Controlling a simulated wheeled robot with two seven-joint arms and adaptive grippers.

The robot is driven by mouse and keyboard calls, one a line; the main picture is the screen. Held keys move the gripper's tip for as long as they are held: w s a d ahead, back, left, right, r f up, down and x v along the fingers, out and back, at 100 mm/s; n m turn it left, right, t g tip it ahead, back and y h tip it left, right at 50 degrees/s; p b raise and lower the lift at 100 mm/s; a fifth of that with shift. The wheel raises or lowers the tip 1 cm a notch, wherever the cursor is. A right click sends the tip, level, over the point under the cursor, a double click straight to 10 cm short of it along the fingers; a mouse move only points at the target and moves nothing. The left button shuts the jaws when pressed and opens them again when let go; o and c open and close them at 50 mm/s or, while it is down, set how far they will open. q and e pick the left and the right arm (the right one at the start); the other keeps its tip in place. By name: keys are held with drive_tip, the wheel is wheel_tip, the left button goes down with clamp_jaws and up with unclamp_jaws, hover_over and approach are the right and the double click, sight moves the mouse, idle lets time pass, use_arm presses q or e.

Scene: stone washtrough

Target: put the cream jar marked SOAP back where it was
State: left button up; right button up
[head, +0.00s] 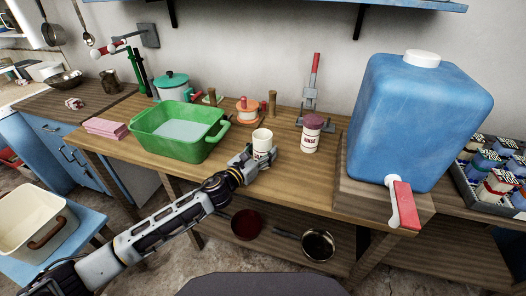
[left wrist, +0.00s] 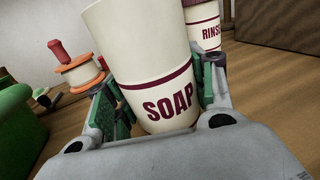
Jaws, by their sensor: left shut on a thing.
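The cream jar marked SOAP (head: 262,141) has no lid in view and a dark red band and lettering. In the left wrist view the jar (left wrist: 150,60) stands between the green-padded fingers, slightly tilted in the picture. My left gripper (head: 262,157) is shut on it at the front of the wooden table (head: 290,180). Whether the jar's base touches the table is hidden by the gripper. A similar cream jar marked RINSE (head: 311,134), with a dark red lid, stands to its right, apart from it. My right gripper is not in view.
A green basin (head: 180,145) of water stands left of the jar. Behind are an orange spool (head: 248,111), wooden pegs and a grey stand with a red handle (head: 314,80). A big blue water tank (head: 415,115) stands right. Bare tabletop lies around the jars.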

use_arm(q)
drive_tip(key=shift+f, duration=0.15)
drive_tip(key=o, duration=1.1)
drive_tip(key=shift+r+v, duration=0.2)
drive_tip(key=shift+v, duration=5.8)
